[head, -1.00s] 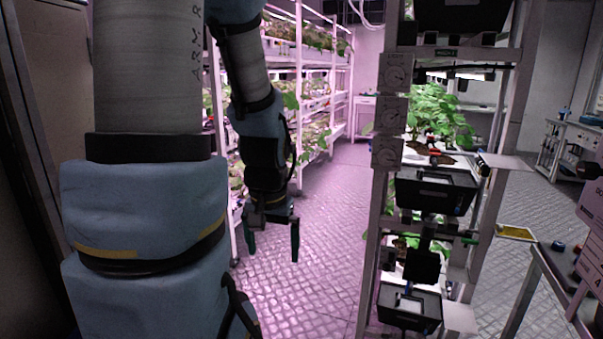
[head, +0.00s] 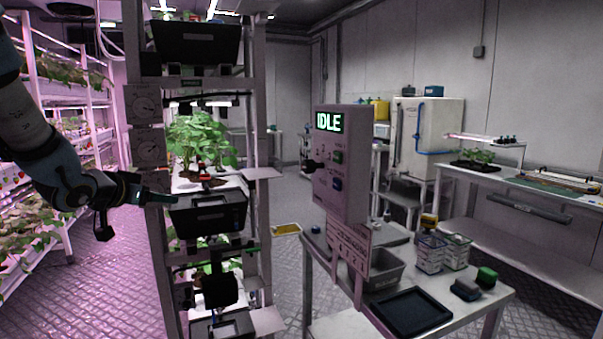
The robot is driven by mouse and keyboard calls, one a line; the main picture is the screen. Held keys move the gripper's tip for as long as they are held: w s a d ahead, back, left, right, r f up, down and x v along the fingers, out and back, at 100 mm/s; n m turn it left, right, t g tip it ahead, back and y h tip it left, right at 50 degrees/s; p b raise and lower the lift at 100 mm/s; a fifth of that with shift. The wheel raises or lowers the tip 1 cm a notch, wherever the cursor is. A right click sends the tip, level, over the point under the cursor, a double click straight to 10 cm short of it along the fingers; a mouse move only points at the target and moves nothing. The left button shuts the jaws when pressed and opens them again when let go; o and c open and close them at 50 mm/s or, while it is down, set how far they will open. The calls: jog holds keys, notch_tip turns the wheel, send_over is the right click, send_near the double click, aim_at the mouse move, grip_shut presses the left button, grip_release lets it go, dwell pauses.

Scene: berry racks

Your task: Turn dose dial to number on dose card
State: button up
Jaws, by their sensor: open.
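A pink-grey dosing panel (head: 345,190) stands on the work table, with a lit display (head: 329,122) reading IDLE. A black dial (head: 316,165) sticks out on its left face, with small marks around it too small to read. A pale card with printed lines (head: 349,250) is below the panel; its number is not legible, and I cannot tell for certain that it is the dose card. My gripper (head: 140,214) is open and empty at the left, in front of the rack and well away from the dial.
A metal rack (head: 258,120) with black bins (head: 208,212) and plants stands between my gripper and the panel.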

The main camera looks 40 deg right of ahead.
jog(key=s+d+r+m+g+h, duration=0.2)
jog(key=s+d+m+g+h, duration=0.15)
jog(key=d, duration=0.25)
jog(key=s+d+r+m+g+h, duration=0.2)
jog(key=s+d, duration=0.3)
jog(key=d, duration=0.1)
jog(key=m+g, duration=0.6)
jog(key=g, duration=0.3)
send_near(304, 167)
jog(key=shift+n+h, duration=0.25)
jog(key=shift+h, duration=0.1)
jog(key=p+x, duration=0.1)
jog(key=x, duration=0.2)
jog(key=p+x, duration=0.1)
jog(key=x, duration=0.3)
jog(key=p+x, duration=0.1)
jog(key=x, duration=0.2)
jog(key=shift+s+d+f, duration=0.15)
jog(key=shift+f, duration=0.15)
grip_shut()
